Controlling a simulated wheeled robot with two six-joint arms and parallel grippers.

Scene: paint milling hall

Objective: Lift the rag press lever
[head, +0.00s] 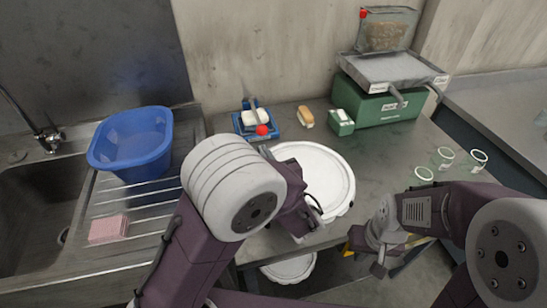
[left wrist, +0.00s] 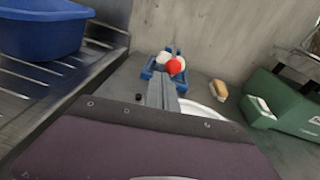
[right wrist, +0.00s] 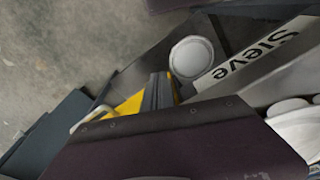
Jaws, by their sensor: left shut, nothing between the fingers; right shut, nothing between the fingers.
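The rag press appears to be the small blue device (head: 240,124) at the back of the bench, with white material in it. Its lever ends in a red ball (head: 262,130), low at the press's front; the ball also shows in the left wrist view (left wrist: 175,66). My left gripper (left wrist: 163,92) is shut and empty, its fingers pointing toward the press and ball. Whether they touch the ball I cannot tell. In the head view my left arm hides these fingers. My right gripper (right wrist: 156,90) is shut and empty, low at the bench's front, far from the press.
A large white lid (head: 315,175) lies in front of the press. A blue tub (head: 133,140) and pink sponge (head: 108,229) are at the left by the sink. A "Sieve" label (right wrist: 255,52) is near my right gripper.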

